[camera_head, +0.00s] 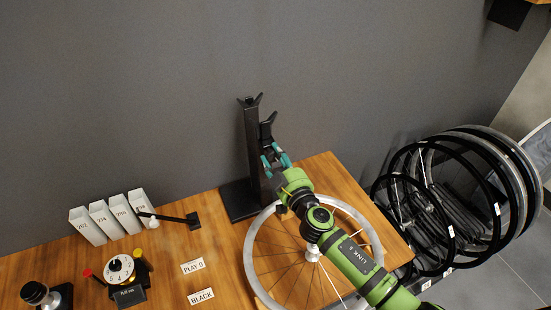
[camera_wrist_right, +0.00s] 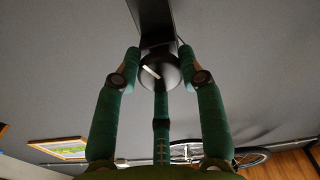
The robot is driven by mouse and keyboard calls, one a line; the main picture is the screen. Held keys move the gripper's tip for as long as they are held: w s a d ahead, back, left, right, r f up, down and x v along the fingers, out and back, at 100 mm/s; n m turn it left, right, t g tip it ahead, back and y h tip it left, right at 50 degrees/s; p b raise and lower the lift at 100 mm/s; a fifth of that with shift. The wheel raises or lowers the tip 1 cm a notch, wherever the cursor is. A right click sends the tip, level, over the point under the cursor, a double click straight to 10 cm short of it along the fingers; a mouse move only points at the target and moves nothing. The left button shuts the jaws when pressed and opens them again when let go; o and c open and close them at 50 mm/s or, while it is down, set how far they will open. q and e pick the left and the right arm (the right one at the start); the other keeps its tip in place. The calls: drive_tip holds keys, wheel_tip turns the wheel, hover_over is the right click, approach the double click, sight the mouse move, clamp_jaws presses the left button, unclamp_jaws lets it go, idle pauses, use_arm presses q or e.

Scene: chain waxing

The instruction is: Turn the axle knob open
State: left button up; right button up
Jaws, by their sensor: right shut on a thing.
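The axle knob (camera_wrist_right: 158,72) is a dark round knob with a pale line across its face, in the right wrist view. It sits between the teal fingers of my right gripper (camera_wrist_right: 160,62), which is shut on it. In the head view my right gripper (camera_head: 275,160) is at the upper part of the black stand (camera_head: 252,150), on its right side. The knob is hidden behind the fingers there. My left gripper is not in view.
A spoked wheel (camera_head: 252,258) lies on the wooden table (camera_head: 228,262) under my right arm. White boxes (camera_head: 104,221), a dial timer (camera_head: 119,268) and label cards (camera_head: 193,266) are at left. Several black wheels (camera_head: 455,195) stand at right. A grey wall is behind the stand.

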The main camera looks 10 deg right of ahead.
drive_tip(key=n, duration=0.3)
drive_tip(key=shift+s+f+n, duration=0.1)
drive_tip(key=shift+f+n, duration=0.2)
drive_tip(key=shift+n, duration=0.1)
drive_tip(key=n, duration=0.3)
drive_tip(key=shift+n, duration=0.3)
drive_tip(key=n, duration=0.3)
drive_tip(key=shift+d+n, duration=0.1)
drive_tip(key=shift+n, duration=0.2)
drive_tip(key=n, duration=0.4)
drive_tip(key=shift+n, duration=0.3)
drive_tip(key=n, duration=0.3)
drive_tip(key=shift+r+n+p, duration=0.15)
drive_tip(key=shift+n+p, duration=0.15)
drive_tip(key=shift+p, duration=0.05)
drive_tip(key=n, duration=0.3)
drive_tip(key=shift+r+n+p, duration=0.1)
drive_tip(key=shift+n+p, duration=0.2)
drive_tip(key=n+p, duration=0.1)
drive_tip(key=n, duration=0.3)
drive_tip(key=shift+r+n, duration=0.1)
drive_tip(key=shift+n, duration=0.2)
drive_tip(key=shift+r+n+p, duration=0.1)
drive_tip(key=shift+n+p, duration=0.35)
drive_tip(key=shift+n, duration=1.15)
drive_tip(key=shift+w+r, duration=0.1)
drive_tip(key=shift+w, duration=0.1)
